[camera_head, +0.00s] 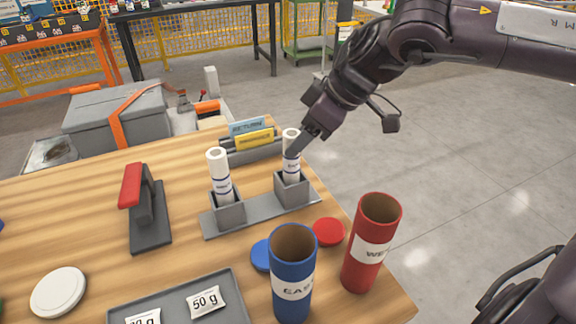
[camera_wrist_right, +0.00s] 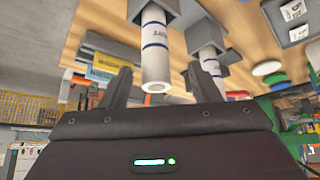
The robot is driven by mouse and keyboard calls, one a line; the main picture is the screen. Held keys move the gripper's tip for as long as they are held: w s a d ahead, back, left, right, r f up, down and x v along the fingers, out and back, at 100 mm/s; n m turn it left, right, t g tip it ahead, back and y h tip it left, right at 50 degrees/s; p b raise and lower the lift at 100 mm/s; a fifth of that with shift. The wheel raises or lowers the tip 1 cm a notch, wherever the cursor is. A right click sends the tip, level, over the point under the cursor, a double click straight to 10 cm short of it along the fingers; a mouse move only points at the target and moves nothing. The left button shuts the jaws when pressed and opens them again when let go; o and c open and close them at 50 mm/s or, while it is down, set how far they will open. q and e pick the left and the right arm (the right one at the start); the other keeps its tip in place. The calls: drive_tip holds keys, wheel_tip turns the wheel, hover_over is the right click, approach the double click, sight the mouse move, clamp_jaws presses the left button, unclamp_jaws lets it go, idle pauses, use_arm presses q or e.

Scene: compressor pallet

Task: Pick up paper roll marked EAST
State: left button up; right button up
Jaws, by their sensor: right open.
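Two white paper rolls with blue bands stand upright in a grey two-socket holder (camera_head: 258,212). The right roll (camera_head: 291,168) has a label that seems to begin with "EA"; the left roll (camera_head: 218,172) has a label too small to read. My right gripper (camera_head: 306,131) is open at the top of the right roll. In the right wrist view this roll (camera_wrist_right: 155,45) points its end between the two fingers (camera_wrist_right: 157,82), with gaps on both sides. The other roll (camera_wrist_right: 208,62) is farther right there. My left gripper is not in view.
A blue tube (camera_head: 293,290) marked EAST and a red tube (camera_head: 368,252) stand open in front, with a blue lid (camera_head: 261,255) and red lid (camera_head: 328,231) nearby. A red-handled tool (camera_head: 146,215) stands left. A card rack (camera_head: 250,152) is close behind the holder.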

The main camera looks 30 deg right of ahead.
sight(286, 147)
drive_tip(key=x, duration=0.5)
drive_tip(key=shift+w, duration=0.45)
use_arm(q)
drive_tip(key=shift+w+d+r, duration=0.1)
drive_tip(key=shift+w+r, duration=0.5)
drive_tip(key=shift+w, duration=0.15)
use_arm(e)
drive_tip(key=c, duration=1.1)
